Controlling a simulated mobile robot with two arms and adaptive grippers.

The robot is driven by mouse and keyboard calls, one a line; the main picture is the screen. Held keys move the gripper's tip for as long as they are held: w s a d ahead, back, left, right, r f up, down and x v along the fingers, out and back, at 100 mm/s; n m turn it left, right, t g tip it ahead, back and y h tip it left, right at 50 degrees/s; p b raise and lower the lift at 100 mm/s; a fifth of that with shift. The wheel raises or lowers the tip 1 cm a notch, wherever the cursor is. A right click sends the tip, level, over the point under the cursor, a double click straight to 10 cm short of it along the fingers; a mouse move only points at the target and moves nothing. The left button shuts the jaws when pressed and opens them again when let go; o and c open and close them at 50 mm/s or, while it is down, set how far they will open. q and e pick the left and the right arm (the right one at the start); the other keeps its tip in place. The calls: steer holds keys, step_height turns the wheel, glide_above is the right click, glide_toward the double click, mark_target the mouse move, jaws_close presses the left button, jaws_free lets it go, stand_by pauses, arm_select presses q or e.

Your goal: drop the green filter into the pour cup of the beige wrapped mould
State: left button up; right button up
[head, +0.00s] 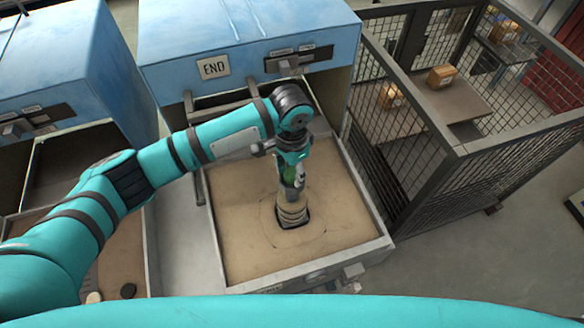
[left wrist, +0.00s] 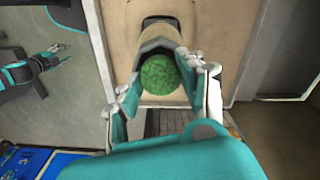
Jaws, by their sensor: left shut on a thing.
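The beige wrapped mould (head: 292,212) stands in the sand of the box, with dark bands around it and a dark gap at its base. My left gripper (head: 291,183) points down just over its top and is shut on the green filter (left wrist: 159,75).
The sand box (head: 240,245) has raised metal walls around the mould. A blue oven (head: 240,45) marked END stands behind it, with a handle bar. A wire fence (head: 480,180) stands at the right. Bare floor (head: 455,265) lies at the lower right.

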mark_target(292, 174)
stand_by(0.4)
arm_select(q)
steer(key=o, duration=0.9)
steer(key=shift+r, duration=0.25)
step_height(292, 174, up, 12)
steer(key=shift+f, duration=0.2)
steer(key=shift+f, duration=0.1)
